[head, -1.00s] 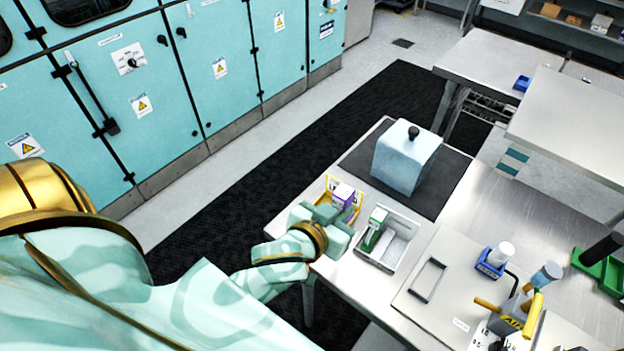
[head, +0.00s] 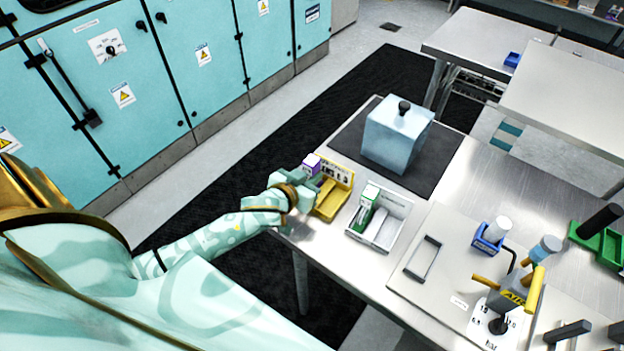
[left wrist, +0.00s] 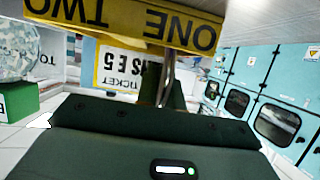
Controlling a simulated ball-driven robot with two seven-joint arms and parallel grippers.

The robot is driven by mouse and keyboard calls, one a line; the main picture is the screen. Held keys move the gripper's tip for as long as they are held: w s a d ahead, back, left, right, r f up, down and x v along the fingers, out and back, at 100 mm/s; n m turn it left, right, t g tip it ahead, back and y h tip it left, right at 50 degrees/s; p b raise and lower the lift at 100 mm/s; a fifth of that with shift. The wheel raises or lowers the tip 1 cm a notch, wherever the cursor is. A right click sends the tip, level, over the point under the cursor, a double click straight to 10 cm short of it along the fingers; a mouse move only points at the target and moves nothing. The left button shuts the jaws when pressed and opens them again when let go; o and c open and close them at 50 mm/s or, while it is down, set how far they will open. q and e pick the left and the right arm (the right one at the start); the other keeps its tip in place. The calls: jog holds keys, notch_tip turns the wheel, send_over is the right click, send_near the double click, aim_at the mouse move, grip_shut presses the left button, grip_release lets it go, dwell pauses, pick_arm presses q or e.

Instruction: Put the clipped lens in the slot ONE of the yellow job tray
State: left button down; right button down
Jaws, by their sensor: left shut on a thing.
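The yellow job tray (head: 330,206) lies near the left edge of the bench. In the left wrist view its yellow wall (left wrist: 120,22) shows upside down, with the words ONE and TWO. The left wrist view hides most of the held thing. My right gripper is out of view.
A grey tray (head: 399,205) with a green-and-white box (head: 366,202) stands right of the yellow tray. A pale blue cube with a black knob (head: 396,134) stands behind on a dark mat. A blue holder with a white cylinder (head: 491,237) is farther right.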

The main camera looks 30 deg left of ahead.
pick_arm(q)
jog(key=shift+r, duration=0.1)
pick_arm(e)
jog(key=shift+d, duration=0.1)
pick_arm(q)
jog(key=shift+f, duration=0.2)
jog(key=c, duration=1.6)
grip_release()
jog(key=shift+o, duration=0.3)
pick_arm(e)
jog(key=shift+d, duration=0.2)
